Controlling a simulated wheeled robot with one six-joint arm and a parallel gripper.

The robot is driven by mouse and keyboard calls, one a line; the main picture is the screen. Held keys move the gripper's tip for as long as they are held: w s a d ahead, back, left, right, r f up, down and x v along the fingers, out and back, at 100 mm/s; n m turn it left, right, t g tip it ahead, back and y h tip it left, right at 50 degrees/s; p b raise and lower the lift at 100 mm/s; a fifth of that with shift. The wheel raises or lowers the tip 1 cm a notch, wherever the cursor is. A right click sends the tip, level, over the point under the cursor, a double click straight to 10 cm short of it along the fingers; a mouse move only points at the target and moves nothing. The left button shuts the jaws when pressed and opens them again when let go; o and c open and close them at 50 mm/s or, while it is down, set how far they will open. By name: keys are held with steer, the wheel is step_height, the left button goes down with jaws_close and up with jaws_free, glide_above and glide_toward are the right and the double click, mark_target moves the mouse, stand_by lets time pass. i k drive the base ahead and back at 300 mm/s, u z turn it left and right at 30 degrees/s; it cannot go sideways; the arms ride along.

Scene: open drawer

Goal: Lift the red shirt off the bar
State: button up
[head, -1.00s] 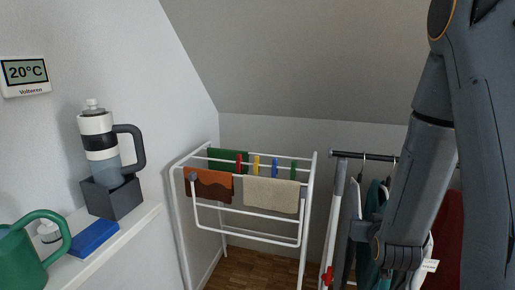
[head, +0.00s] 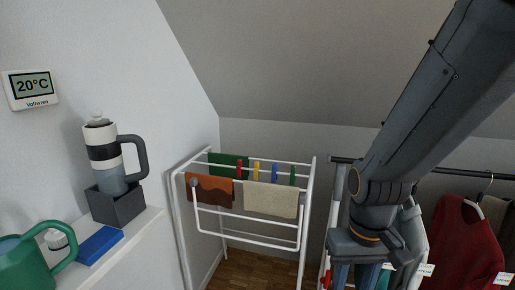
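The red shirt (head: 462,243) hangs at the right of the head view, below the dark bar (head: 446,173). A pale tag shows near its lower right, and its bottom is cut off by the frame. A hanger hook shows over the bar just right of its collar. My gripper (head: 358,274) points down at the bottom centre, left of the red shirt and apart from it. It is in front of the rack's left end and hides some garments there. Its fingertips run to the frame's lower edge, so its opening is unclear.
Light garments (head: 415,240) hang between my gripper and the red shirt; a beige one (head: 492,212) hangs to its right. A white drying rack (head: 312,190) with cloths stands left. A shelf (head: 150,222) holds a flask (head: 104,150) and a green watering can (head: 25,265).

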mark_target(466, 253)
steer(key=z, duration=3.55)
steer(key=i, duration=1.25)
steer(key=u, duration=2.1)
